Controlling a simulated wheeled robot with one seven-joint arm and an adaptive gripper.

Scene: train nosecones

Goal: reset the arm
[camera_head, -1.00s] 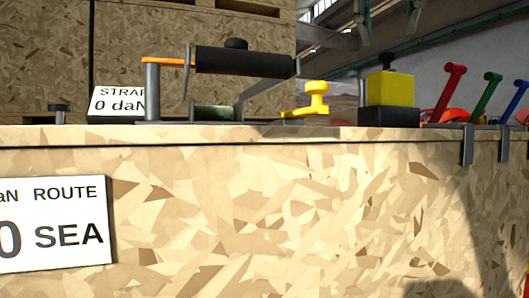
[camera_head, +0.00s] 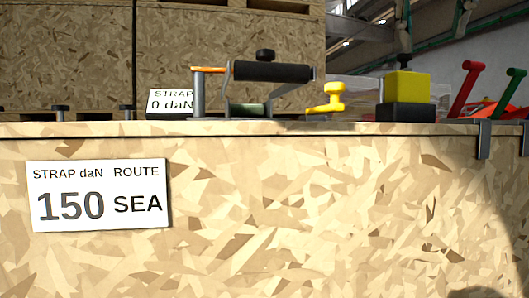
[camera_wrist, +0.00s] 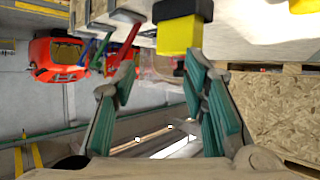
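My gripper (camera_wrist: 160,72) shows in the wrist view with its two teal-padded fingers spread apart. It is open, and nothing shows between the pads. A yellow block with a black part (camera_wrist: 180,32) is beyond the fingertips in the wrist view; that picture looks upside down. In the head view the yellow block (camera_head: 407,87) sits on a black base on top of the board-sided crate (camera_head: 300,190). I cannot make out my arm clearly in the head view.
On the crate top stand a strap winder with a black roller (camera_head: 272,72), a yellow knobbed piece (camera_head: 328,101) and red (camera_head: 467,88) and green (camera_head: 508,95) levers. A sign (camera_head: 98,195) reads 150 SEA. An orange-red nosecone (camera_wrist: 62,57) shows in the wrist view.

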